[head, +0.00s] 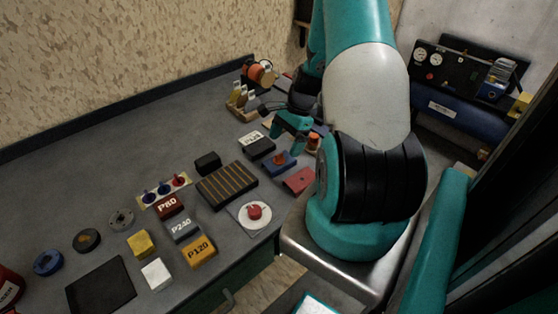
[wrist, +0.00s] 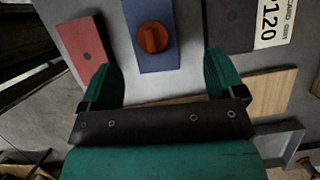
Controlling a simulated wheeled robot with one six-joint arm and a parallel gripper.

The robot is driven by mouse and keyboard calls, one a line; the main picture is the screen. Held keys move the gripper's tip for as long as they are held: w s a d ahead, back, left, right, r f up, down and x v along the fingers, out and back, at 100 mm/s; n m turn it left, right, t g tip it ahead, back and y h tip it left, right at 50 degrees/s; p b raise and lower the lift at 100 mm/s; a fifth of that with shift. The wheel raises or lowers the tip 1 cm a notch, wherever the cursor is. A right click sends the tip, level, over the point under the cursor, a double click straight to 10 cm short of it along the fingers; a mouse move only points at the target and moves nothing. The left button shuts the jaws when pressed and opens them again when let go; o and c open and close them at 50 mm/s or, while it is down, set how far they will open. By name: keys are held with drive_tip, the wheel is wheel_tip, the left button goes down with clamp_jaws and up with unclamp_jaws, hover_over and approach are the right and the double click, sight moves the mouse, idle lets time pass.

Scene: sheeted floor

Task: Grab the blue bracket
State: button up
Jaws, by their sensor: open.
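The blue bracket (head: 279,166) lies flat on the grey bench, with a round orange-red knob (head: 279,158) on top. In the wrist view the blue bracket (wrist: 157,62) is at the top centre, its far end cut off by the picture edge. The orange knob (wrist: 152,38) sits on it. My gripper (head: 290,130) is open and empty above the bench, near the bracket. In the wrist view my gripper (wrist: 162,75) has its two teal fingers spread, one on each side of the bracket's near end. The height gap is hard to tell.
A red plate (wrist: 85,52) with a dark hole lies left of the bracket. A black block (wrist: 228,22) with a white label and a wooden piece (wrist: 268,90) lie to the right. In the head view, a dark striped block (head: 227,185) and a white plate with a red knob (head: 255,212) are nearby.

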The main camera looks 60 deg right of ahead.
sight(280, 159)
drive_tip(key=x, duration=0.1)
drive_tip(key=p+x, duration=0.1)
drive_tip(key=x, duration=0.2)
drive_tip(key=shift+s+a+f+p, duration=0.25)
drive_tip(key=shift+s+a+p, duration=0.05)
drive_tip(key=shift+a+p, duration=0.15)
drive_tip(key=shift+w+a+f, duration=0.1)
drive_tip(key=shift+f, duration=0.35)
drive_tip(key=shift+c, duration=0.2)
drive_tip(key=c, duration=1.1)
